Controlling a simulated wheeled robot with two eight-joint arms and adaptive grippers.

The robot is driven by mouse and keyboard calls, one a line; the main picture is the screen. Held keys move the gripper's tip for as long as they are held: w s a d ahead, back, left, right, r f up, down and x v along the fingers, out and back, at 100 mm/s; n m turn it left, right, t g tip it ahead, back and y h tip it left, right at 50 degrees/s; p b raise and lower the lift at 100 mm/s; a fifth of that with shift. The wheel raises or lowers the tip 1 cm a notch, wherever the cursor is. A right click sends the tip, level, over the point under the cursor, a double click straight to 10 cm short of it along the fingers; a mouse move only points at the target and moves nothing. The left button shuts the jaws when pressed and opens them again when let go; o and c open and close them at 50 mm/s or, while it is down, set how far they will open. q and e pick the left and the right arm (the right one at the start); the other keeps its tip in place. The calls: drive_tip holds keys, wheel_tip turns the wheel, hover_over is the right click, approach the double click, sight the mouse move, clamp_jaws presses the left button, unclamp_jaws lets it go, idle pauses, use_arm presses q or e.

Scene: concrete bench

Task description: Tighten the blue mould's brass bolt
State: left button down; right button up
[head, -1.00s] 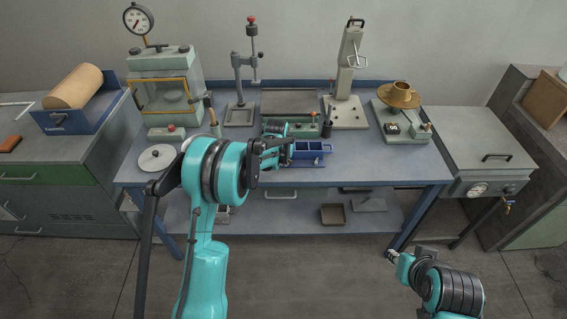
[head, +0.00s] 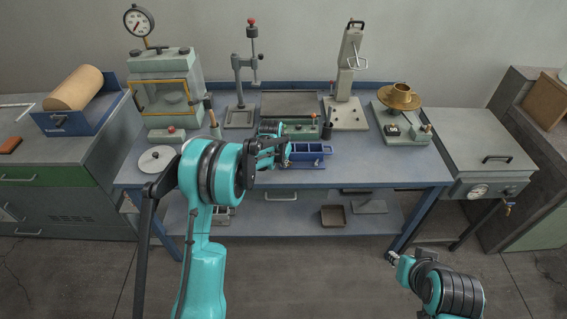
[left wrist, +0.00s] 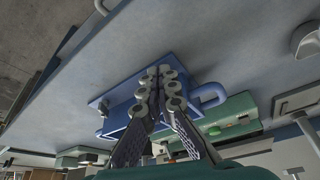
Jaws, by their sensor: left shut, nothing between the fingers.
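The blue mould (head: 312,151) is a small open blue box with a flange, near the front middle of the bench. In the left wrist view the mould (left wrist: 116,119) lies just beyond my fingers, with a curved blue handle to the right. My left gripper (head: 285,152) is shut and empty at the mould's left end, and its fingers (left wrist: 160,82) overlap the mould in the left wrist view. I cannot tell if they touch it. I cannot make out the brass bolt; the fingers may hide it. My right gripper (head: 391,256) is low in front of the bench, too small to read.
A green fixture (head: 300,128) stands close behind the mould. A lever press (head: 347,90) and a brass-topped device (head: 400,98) stand behind and right. A round lid (head: 156,158) lies left. The bench (head: 385,172) is clear right of the mould.

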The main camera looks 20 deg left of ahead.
use_arm(q)
drive_tip(key=shift+w+a+m, duration=0.1)
drive_tip(key=shift+a+m, duration=0.05)
drive_tip(key=shift+m, duration=0.45)
drive_tip(key=shift+w+a+m+h, duration=0.2)
drive_tip(key=shift+m+h, duration=0.4)
drive_tip(key=shift+m, duration=0.5)
drive_tip(key=shift+w+a+m+g+h, duration=0.2)
drive_tip(key=shift+m+g+h, duration=0.15)
drive_tip(key=shift+m, duration=0.65)
drive_tip(key=shift+w+a+m+g+h, duration=0.1)
drive_tip(key=shift+w+m+g+h, duration=0.2)
drive_tip(key=shift+m, duration=0.7)
